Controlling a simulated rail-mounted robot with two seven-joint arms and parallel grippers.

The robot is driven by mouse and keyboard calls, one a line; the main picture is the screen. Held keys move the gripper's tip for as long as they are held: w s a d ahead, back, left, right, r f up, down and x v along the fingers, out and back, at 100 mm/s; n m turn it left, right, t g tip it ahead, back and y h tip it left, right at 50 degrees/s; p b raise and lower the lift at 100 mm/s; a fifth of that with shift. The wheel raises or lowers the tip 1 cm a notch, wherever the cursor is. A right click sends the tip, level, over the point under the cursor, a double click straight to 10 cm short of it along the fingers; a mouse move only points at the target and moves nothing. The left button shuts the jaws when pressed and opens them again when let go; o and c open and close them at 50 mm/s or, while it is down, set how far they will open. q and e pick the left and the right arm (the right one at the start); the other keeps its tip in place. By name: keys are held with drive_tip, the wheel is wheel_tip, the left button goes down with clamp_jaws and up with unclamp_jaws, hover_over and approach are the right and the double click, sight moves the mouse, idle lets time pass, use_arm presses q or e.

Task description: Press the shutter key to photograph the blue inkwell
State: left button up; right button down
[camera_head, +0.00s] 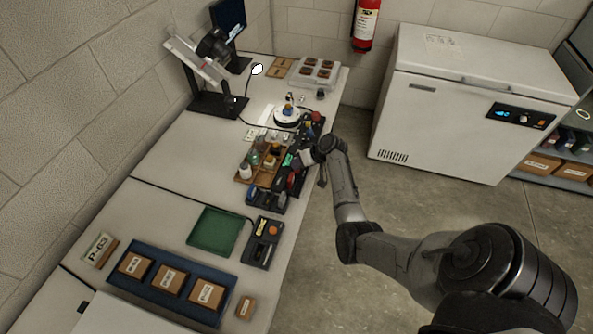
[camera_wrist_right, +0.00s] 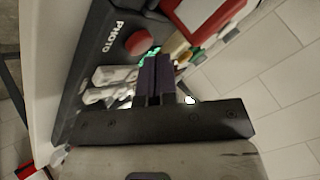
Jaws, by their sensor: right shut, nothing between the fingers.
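A black panel (camera_wrist_right: 100,50) marked PHOTO, with a round red key (camera_wrist_right: 138,42), shows in the right wrist view. My right gripper (camera_wrist_right: 154,75) is shut and empty, its dark fingertips beside the red key and apart from it in the picture. A green glow shows just beyond the fingertips. In the head view my right gripper (camera_head: 308,158) is over the right edge of the bench, among small devices. My left gripper is not in view.
A wooden tray of bottles (camera_head: 243,179) lies left of my right gripper. A camera (camera_head: 213,46) on a stand is at the back left. A white chest freezer (camera_head: 440,130) stands right, across open floor.

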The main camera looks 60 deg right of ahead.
drive_tip(key=shift+f, duration=0.2)
drive_tip(key=shift+f, duration=0.3)
idle(0.7)
drive_tip(key=shift+r, duration=0.1)
drive_tip(key=shift+r+p, duration=0.75)
drive_tip(key=shift+r, duration=0.05)
drive_tip(key=shift+r+p, duration=0.9)
wheel_tip(320, 180, up, 3)
drive_tip(key=p, duration=0.3)
drive_tip(key=shift+r, duration=0.15)
